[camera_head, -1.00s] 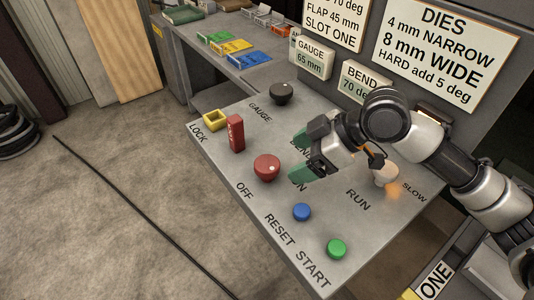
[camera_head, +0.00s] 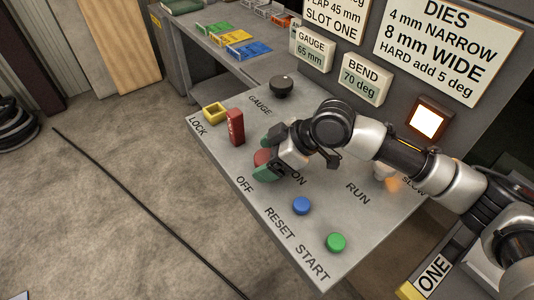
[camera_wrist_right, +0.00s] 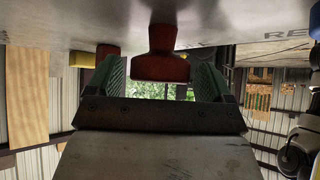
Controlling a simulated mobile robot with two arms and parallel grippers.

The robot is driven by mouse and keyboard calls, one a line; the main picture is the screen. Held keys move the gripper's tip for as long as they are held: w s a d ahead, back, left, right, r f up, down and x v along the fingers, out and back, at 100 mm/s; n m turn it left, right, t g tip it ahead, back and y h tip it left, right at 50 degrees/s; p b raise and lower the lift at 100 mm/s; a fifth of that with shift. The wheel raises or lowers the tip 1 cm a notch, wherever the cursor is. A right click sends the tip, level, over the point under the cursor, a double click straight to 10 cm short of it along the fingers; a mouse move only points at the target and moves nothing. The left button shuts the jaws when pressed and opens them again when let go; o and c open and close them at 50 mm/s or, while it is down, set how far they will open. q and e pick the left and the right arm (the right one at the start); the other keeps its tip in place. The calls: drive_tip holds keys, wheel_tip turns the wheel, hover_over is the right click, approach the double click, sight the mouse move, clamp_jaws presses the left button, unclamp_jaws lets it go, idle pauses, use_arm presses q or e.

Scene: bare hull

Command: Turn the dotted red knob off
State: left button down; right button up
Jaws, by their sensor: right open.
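The red knob (camera_head: 261,157) stands on the grey panel between the OFF and ON labels. In the head view my right gripper partly covers it, and its dot is hidden. My right gripper (camera_head: 267,159) is open, with one green finger pad on each side of the knob. In the right wrist view the knob (camera_wrist_right: 162,62) shows between the two green pads (camera_wrist_right: 162,82), with a gap on either side. I cannot tell whether a pad touches it. My left gripper is not in view.
A red upright block (camera_head: 235,127) and a yellow square socket (camera_head: 214,112) stand close left of the knob. A black knob (camera_head: 281,86) is behind. Blue (camera_head: 302,206) and green (camera_head: 336,242) buttons sit in front. A lit lamp (camera_head: 428,121) is on the back wall.

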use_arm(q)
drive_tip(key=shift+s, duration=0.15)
